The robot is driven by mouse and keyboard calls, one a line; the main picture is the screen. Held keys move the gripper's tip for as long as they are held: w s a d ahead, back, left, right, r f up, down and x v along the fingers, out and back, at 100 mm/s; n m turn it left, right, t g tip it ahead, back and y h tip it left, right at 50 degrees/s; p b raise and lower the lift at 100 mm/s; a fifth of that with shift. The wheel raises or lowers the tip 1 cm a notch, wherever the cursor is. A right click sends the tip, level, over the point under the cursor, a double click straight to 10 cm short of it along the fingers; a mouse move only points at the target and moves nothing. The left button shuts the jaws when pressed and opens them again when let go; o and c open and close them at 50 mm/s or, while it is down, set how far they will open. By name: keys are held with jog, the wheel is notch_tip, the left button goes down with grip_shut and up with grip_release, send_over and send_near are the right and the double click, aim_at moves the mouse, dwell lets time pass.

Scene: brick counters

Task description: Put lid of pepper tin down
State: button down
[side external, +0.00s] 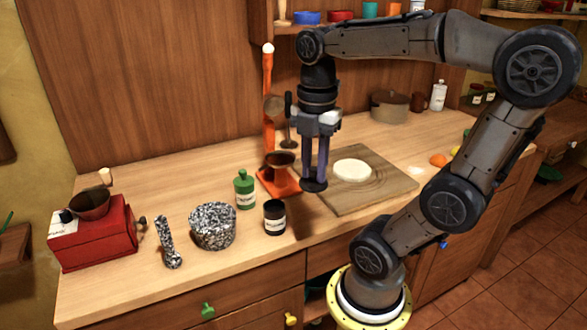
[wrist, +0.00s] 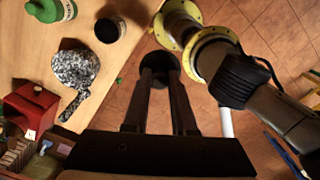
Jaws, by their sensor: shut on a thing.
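My gripper (side external: 314,176) points down over the counter's front part, left of the cutting board. It is shut on a dark round lid (side external: 313,186), held flat at the fingertips and apparently above the counter. In the wrist view the lid (wrist: 166,63) shows between the fingertips (wrist: 160,78), with floor behind it. The dark pepper tin (side external: 274,220), with a pale label, stands upright near the counter's front edge, left of the lid. It also shows in the wrist view (wrist: 109,29), its top dark and apparently uncovered.
A green bottle (side external: 244,190), a speckled mortar (side external: 213,228), its pestle (side external: 167,243) and a red grinder (side external: 95,235) stand left. An orange stand (side external: 280,182) is behind. The cutting board (side external: 392,184) bears a white disc (side external: 352,170). Bare counter lies between tin and board.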

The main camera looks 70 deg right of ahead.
jog(key=shift+s+a+r, duration=0.25)
jog(key=shift+s, duration=0.25)
jog(key=shift+s+a+r, duration=0.2)
jog(key=shift+s, duration=0.25)
jog(key=w+d+f, duration=0.1)
jog(key=w+d, duration=0.1)
jog(key=w, duration=0.6)
jog(key=w+d, duration=0.3)
jog(key=w, duration=0.6)
jog(key=shift+n, duration=0.5)
jog(key=w+f, duration=0.5)
jog(key=w, duration=0.1)
jog(key=w+d+f, duration=0.1)
jog(key=w+f, duration=0.9)
jog(key=w, duration=0.1)
jog(key=shift+w+d, duration=0.3)
jog(key=shift+w, duration=0.05)
jog(key=shift+w+d+f, duration=0.15)
jog(key=shift+w+f, duration=0.35)
jog(key=shift+f, duration=1.65)
jog(key=shift+f, duration=0.1)
